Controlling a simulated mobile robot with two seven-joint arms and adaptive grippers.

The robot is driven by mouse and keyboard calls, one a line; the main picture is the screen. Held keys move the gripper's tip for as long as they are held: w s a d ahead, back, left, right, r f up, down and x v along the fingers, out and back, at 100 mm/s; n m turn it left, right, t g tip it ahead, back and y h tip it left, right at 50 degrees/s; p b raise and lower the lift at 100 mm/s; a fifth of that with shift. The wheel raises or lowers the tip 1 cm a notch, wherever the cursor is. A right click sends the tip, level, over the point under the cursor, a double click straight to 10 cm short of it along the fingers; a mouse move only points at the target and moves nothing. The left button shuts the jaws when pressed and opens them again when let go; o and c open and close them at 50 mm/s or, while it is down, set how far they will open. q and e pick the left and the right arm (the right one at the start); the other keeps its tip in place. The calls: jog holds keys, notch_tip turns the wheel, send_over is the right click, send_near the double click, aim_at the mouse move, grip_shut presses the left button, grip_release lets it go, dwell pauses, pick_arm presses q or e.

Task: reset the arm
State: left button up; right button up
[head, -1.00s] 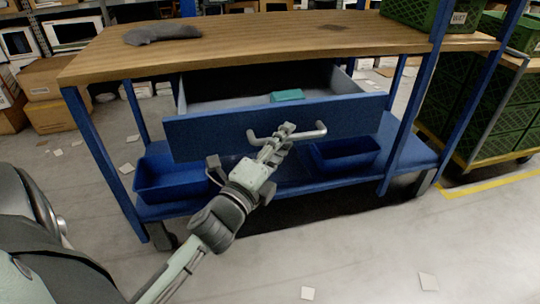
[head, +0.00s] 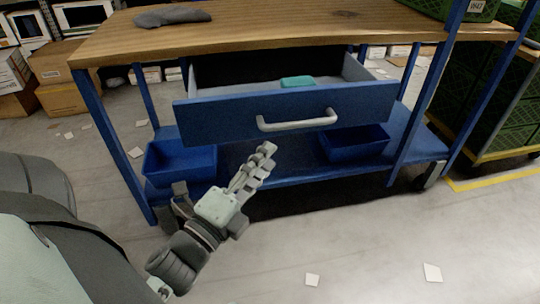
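My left gripper (head: 264,160) is in front of the blue workbench, below and to the left of the drawer handle (head: 298,121). It is apart from the handle, with its fingers pointing up and to the right. The fingers overlap from this angle, so I cannot tell whether they are open or shut. No held object shows. My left forearm comes in from the lower left. The blue drawer (head: 350,104) is pulled open, and a teal item (head: 298,82) lies inside. My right gripper is not in view.
The wooden bench top (head: 310,30) carries a dark grey item (head: 172,16). A left blue bin (head: 178,162) and a right blue bin (head: 355,143) stand on the lower shelf. Green crates (head: 500,95) stand on a cart at right. Floor at front right is mostly clear, with paper scraps.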

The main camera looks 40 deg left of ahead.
pick_arm(q)
jog(key=shift+f, duration=0.1)
notch_tip(320, 180, down, 21)
jog(key=w+a+n+g+y, duration=0.1)
jog(key=a+n+g+y, duration=0.15)
jog(key=n+g, duration=0.8)
jog(key=s+d+f+n+g+h, duration=0.2)
jog(key=s+f+n+g, duration=0.4)
jog(key=f, duration=0.7)
jog(key=s+d, duration=0.1)
jog(key=s, duration=0.1)
jog(key=shift+s+d+n, duration=0.3)
jog(key=shift+s+n, duration=0.05)
